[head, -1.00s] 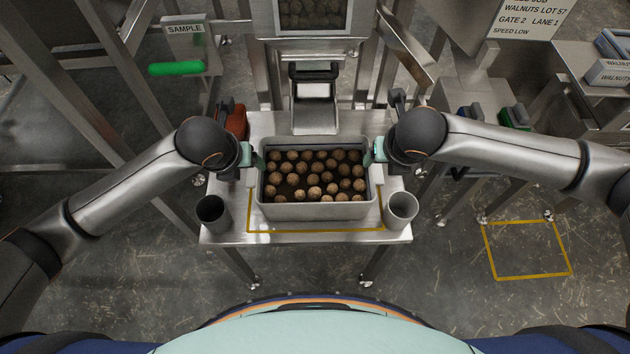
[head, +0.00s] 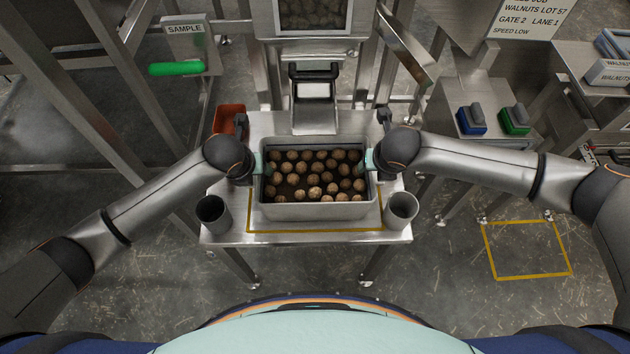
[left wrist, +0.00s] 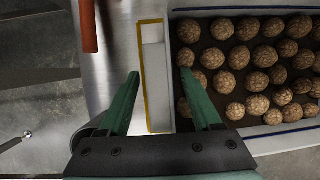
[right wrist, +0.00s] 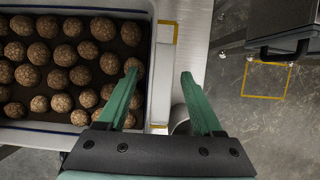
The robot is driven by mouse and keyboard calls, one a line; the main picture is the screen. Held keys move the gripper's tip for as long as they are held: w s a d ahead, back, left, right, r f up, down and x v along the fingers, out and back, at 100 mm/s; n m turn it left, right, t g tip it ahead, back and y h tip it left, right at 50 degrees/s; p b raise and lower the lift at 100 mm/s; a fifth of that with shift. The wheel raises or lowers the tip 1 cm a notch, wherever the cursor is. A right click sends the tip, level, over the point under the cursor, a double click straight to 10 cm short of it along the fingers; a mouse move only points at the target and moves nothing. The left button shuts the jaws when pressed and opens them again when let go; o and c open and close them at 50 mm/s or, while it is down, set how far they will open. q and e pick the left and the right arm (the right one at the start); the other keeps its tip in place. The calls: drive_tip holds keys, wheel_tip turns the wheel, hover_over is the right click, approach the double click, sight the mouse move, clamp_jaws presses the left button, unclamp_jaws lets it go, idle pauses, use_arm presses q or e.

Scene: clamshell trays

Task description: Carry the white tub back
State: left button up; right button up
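The white tub (head: 318,211), greyish in this light, sits on the steel table and holds a layer of walnuts (head: 315,175). My left gripper (head: 260,162) is at its left wall and my right gripper (head: 370,161) at its right wall. In the left wrist view, the fingers (left wrist: 158,76) are spread, one over the tub's inner edge and one outside. In the right wrist view, the fingers (right wrist: 159,76) are spread likewise about the other wall. Both are open; whether any finger touches the wall I cannot tell.
A yellow outline (head: 315,231) marks the table (head: 235,236) around the tub. Grey cups stand at the front left (head: 212,213) and front right (head: 402,209). A chute (head: 315,110) is behind the tub, and a red-orange bin (head: 229,117) is at the back left.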

use_arm(q)
clamp_jaws()
use_arm(e)
clamp_jaws()
idle(0.9)
use_arm(q)
drive_tip(key=shift+w+r, duration=0.1)
drive_tip(key=shift+r, duration=0.15)
use_arm(e)
drive_tip(key=shift+w+r, duration=0.1)
drive_tip(key=shift+r, duration=0.15)
